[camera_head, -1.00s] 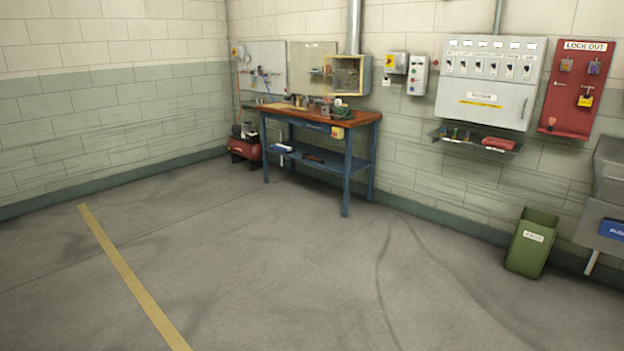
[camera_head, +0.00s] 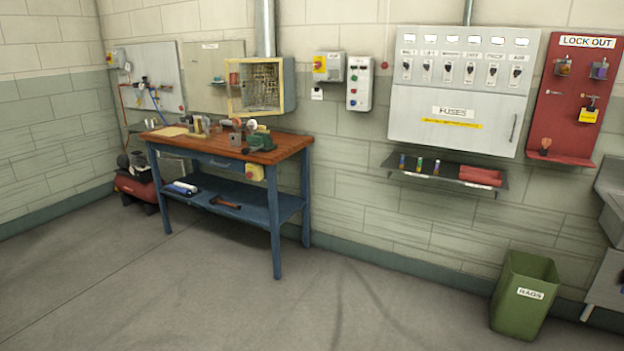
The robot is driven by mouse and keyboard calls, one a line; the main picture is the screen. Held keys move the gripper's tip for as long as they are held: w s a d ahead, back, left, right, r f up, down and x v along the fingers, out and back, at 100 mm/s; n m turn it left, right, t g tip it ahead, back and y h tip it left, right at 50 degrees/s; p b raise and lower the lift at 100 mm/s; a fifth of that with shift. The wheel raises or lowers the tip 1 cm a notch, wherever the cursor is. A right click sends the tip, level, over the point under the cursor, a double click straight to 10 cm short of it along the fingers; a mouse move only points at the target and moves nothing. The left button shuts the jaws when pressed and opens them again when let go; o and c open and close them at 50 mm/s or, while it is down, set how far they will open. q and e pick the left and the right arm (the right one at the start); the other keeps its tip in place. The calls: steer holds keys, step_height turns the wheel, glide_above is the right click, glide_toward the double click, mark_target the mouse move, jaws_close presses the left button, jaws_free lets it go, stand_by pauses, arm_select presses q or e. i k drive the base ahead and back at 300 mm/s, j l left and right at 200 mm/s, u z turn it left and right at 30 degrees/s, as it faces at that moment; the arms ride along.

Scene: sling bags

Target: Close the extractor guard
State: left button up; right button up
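The likely extractor guard is the yellow-framed mesh panel (camera_head: 258,87) on the wall box above the workbench. A metal duct (camera_head: 266,28) rises from this box. The frame stands at the front of the box; I cannot tell from here whether it is fully shut or ajar. It is some distance away from me. Neither of my grippers shows in the head view.
A workbench (camera_head: 285,148) with a vise (camera_head: 258,140) and small items on top stands below the box. A red compressor (camera_head: 135,187) is left of it. A green rag bin (camera_head: 524,296) stands at right. The floor (camera_head: 230,310) before the bench is clear.

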mark_target(265, 60)
steer(key=i+u, duration=0.1)
steer(key=i, duration=0.35)
steer(key=i+l+u, duration=0.1)
steer(key=i, duration=0.35)
steer(key=i+l+u, duration=0.1)
steer(key=i, duration=0.35)
steer(key=i+l+u, duration=0.1)
steer(key=i, duration=0.35)
steer(key=i+l+u, duration=0.1)
steer(key=i+l, duration=0.15)
steer(key=i, duration=0.2)
